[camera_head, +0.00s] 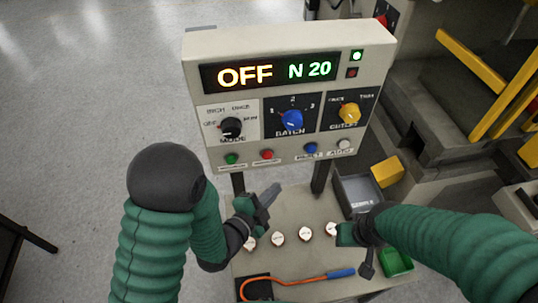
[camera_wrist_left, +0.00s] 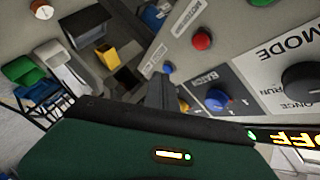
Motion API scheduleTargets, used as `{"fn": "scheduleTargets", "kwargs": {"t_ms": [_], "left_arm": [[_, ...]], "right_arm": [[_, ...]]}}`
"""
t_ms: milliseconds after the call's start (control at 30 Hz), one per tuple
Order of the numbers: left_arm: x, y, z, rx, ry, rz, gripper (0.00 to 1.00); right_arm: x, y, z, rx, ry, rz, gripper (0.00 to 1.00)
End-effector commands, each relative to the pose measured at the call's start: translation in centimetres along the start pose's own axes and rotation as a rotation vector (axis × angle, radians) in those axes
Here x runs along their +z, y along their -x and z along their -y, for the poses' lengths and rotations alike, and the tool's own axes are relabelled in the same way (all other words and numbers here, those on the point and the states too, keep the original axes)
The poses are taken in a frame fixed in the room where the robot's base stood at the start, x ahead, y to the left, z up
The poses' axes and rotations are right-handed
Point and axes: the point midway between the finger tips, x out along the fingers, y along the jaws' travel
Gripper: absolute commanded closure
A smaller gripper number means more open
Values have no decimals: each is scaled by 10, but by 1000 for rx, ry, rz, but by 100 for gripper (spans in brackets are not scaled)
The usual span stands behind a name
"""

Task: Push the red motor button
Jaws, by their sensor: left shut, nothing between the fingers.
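The red button (camera_head: 267,154) sits in the lower row of a beige control panel (camera_head: 290,45), between a green button (camera_head: 232,158) and a blue button (camera_head: 310,148). In the left wrist view the red button (camera_wrist_left: 201,40) stands out round and uncovered. My left gripper (camera_head: 269,194) is shut and empty, its tip pointing up and right below the red button in the head view. Its dark fingers (camera_wrist_left: 160,92) show in the wrist view, apart from the red button. My right gripper (camera_head: 367,260) is at the lower right, its fingers unclear.
The panel display reads "OFF" and "N 20". Black (camera_head: 231,128), blue (camera_head: 291,120) and yellow (camera_head: 349,113) knobs sit above the buttons, with a white button (camera_head: 344,144) at the right. Several round discs, a blue-handled tool (camera_head: 341,273) and a green bin (camera_head: 396,263) are below.

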Motion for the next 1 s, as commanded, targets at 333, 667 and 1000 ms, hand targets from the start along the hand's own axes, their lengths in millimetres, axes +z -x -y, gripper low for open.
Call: {"fn": "scheduleTargets", "kwargs": {"t_ms": [333, 667, 1000], "left_arm": [[24, -34, 28, -3, 0, 3, 100], [41, -56, 41, -1, 0, 3, 100], [42, -57, 42, 0, 0, 3, 100]], "right_arm": [[-4, 16, 0, 0, 0, 0, 64], [-2, 10, 0, 0, 0, 0, 64], [-2, 10, 0, 0, 0, 0, 64]]}}
